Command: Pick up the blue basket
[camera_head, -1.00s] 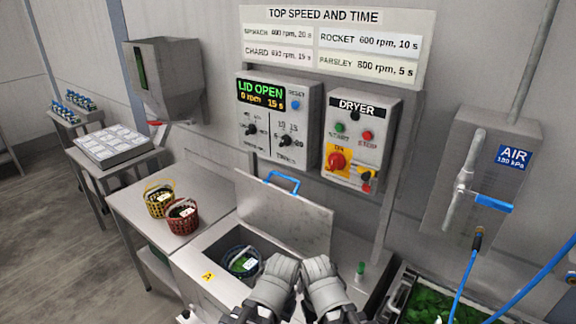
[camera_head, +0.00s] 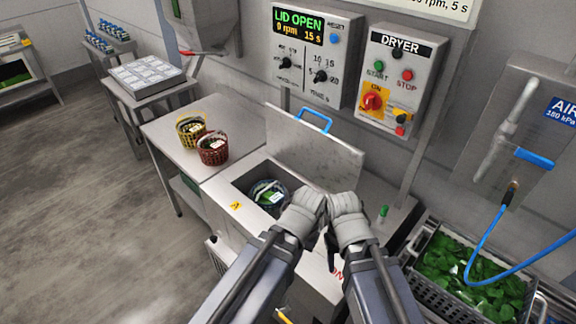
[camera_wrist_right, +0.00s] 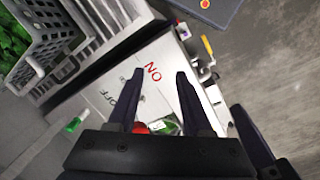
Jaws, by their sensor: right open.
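The blue basket (camera_head: 267,193), with green leaves and a white tag inside, sits in the square well of the steel dryer (camera_head: 222,200), whose lid (camera_head: 310,146) stands open. My left and right wrists are close together in the head view, just right of the well and apart from the basket. My right gripper (camera_head: 331,250) points down over the dryer's front. In the right wrist view its fingers (camera_wrist_right: 158,75) are spread, with nothing held between them. The fingers of my left gripper are hidden in the head view.
A yellow basket (camera_head: 190,130) and a red basket (camera_head: 213,148) stand on the steel table left of the dryer. A dark crate of leaves (camera_head: 470,275) is at the right, with a blue air hose (camera_head: 476,235) above it. The floor at left is clear.

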